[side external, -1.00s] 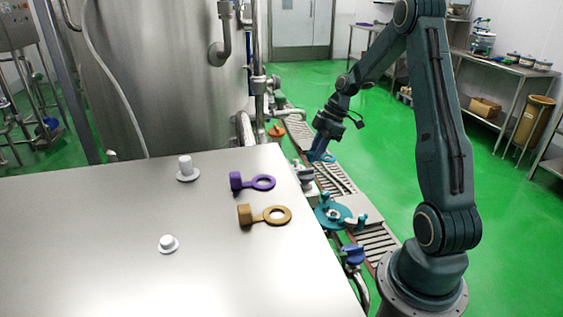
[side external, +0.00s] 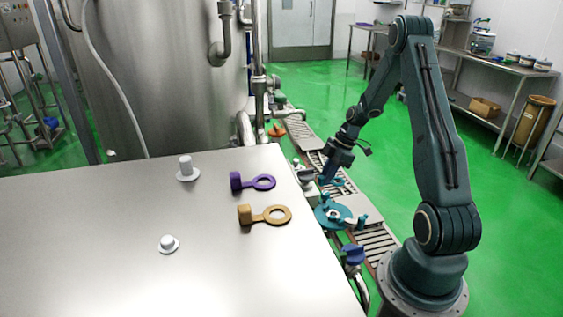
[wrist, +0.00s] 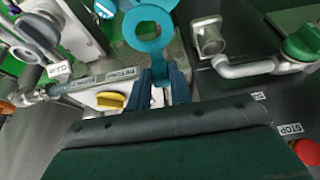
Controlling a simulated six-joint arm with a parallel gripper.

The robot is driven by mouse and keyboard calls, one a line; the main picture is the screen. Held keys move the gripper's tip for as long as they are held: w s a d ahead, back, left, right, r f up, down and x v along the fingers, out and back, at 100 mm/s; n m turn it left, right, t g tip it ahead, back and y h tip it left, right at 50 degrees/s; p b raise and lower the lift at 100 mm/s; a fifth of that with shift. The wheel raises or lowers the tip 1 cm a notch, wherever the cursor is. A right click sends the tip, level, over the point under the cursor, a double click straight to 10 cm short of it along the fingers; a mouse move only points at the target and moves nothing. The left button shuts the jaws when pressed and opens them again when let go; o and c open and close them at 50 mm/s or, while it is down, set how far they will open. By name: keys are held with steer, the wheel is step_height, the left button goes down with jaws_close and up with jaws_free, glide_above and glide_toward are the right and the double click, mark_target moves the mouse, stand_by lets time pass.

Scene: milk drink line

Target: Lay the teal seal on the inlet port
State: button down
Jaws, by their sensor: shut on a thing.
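The teal seal (wrist: 129,30) is a flat ring with a narrow tab, seen large at the top of the wrist view. My gripper (wrist: 162,82) is shut on its tab, and the ring sticks out beyond the fingertips. In the side view my gripper (side external: 328,181) is over the conveyor line, just behind a teal round fitting (side external: 324,218); the seal is too small there to separate clearly. An upturned metal pipe end (wrist: 209,42) is right of the seal in the wrist view. The labels are hard to read, so I cannot tell which fitting is the inlet port.
A purple ring piece (side external: 263,182), a tan ring piece (side external: 278,215) and two white pegs (side external: 186,170) (side external: 168,243) are on the steel table (side external: 90,240). The wrist view shows a yellow knob (wrist: 111,101), a green knob (wrist: 302,42) and a red button (wrist: 307,151).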

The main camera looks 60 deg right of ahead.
mark_target(339, 180)
step_height(339, 180, down, 10)
steer(key=shift+r, duration=0.1)
stand_by(0.4)
steer(key=shift+f, duration=1.9)
steer(key=shift+f, duration=0.1)
steer(key=c, duration=1.3)
jaws_free()
steer(key=v, duration=1.2)
